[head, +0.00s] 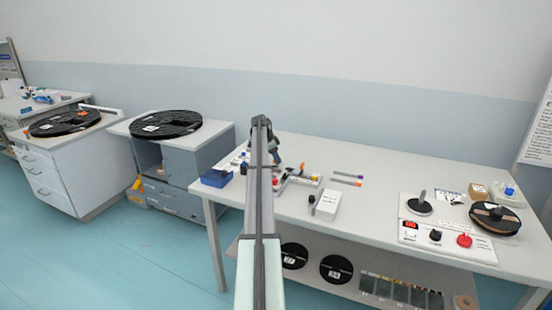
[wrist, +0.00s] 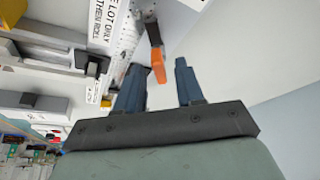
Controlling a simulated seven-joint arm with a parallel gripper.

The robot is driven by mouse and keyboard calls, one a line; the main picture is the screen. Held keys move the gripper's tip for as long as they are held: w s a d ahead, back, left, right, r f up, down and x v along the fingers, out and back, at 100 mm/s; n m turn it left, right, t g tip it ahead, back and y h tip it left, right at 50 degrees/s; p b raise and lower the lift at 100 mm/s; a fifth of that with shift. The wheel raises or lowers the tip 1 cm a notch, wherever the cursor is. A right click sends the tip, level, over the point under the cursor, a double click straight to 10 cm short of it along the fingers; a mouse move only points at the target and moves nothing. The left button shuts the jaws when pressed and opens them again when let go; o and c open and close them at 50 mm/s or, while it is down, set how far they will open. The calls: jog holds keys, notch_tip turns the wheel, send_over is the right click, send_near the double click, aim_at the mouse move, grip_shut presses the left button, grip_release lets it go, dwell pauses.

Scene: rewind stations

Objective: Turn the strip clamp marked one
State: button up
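In the wrist view my gripper (wrist: 158,70) has two dark blue fingers standing apart with nothing held between them. A dark lever with an orange tip (wrist: 158,66) is just beyond the fingers; its tip lines up with the gap, and I cannot tell how far away it is. Grey and black clamp-like blocks (wrist: 90,62) are at the left of the wrist view. No number one is readable, so I cannot tell which part is the clamp so marked. In the head view my gripper (head: 272,153) is over the bench's left part, mostly hidden by my arm.
The bench middle is fairly clear. A printed label (wrist: 105,22) shows in the wrist view.

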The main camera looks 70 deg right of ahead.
jog(key=shift+c, duration=0.2)
grip_shut()
jog(key=shift+n, duration=0.4)
jog(key=n, duration=0.2)
jog(key=n+t+h, duration=0.1)
jog(key=shift+s+a+n, duration=0.15)
jog(key=shift+n, duration=0.25)
jog(key=n+t, duration=0.1)
jog(key=n, duration=0.2)
jog(key=n+t, duration=0.1)
jog(key=n, duration=0.1)
jog(key=shift+n+t+h, duration=0.3)
jog(key=shift+n+h, duration=0.1)
jog(key=shift+s, duration=0.1)
jog(key=shift+o, duration=0.2)
grip_release()
